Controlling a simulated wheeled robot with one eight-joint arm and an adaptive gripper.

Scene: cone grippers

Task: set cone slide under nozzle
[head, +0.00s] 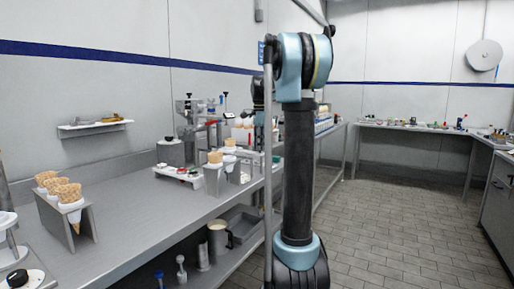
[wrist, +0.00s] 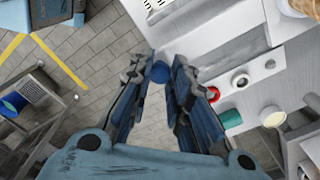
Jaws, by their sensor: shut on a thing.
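In the wrist view my gripper (wrist: 160,75) has its two fingers closed around a small round blue thing (wrist: 159,72), which looks like a knob. What the knob is fixed to is hidden by the fingers. A grey metal plate (wrist: 235,60) on a white surface lies just right of the fingertips; I cannot tell whether it is the cone slide. In the head view, waffle cones (head: 215,157) stand in a metal holder (head: 213,180) on the bench. A dispenser-like machine (head: 193,120) stands behind; I cannot make out its nozzle. My arm hides my gripper in this view.
More cones (head: 68,192) stand in a rack (head: 88,222) at the near left. A mug (head: 218,238) is on the lower shelf. The floor (head: 390,210) at right is clear.

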